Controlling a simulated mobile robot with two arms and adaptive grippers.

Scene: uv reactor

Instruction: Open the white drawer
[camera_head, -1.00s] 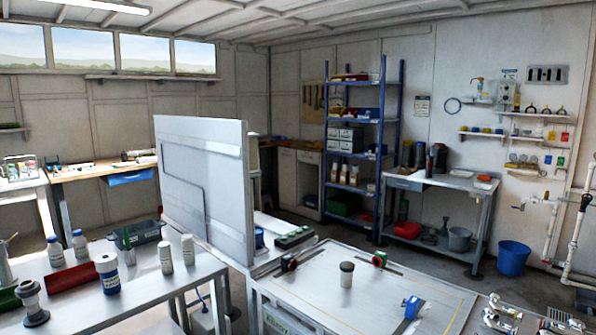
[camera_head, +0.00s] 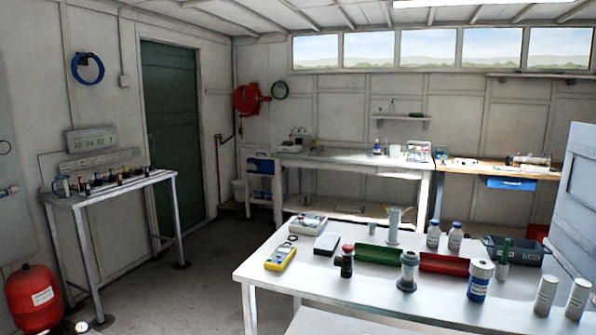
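I cannot clearly make out a white drawer in the head view. A pale bench (camera_head: 340,160) stands at the back wall, and a lighter strip under its top at the right may be a drawer front, but it is too small to tell. A blue drawer (camera_head: 511,183) hangs under the wooden-topped bench (camera_head: 458,173) to its right and looks shut. Neither of my grippers is in view.
A metal table (camera_head: 330,270) with bottles, a yellow meter (camera_head: 280,258) and red and green trays fills the front right. A grey panel (camera_head: 578,200) stands at the right edge. Open floor (camera_head: 215,275) lies between this table and the left side table (camera_head: 110,190).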

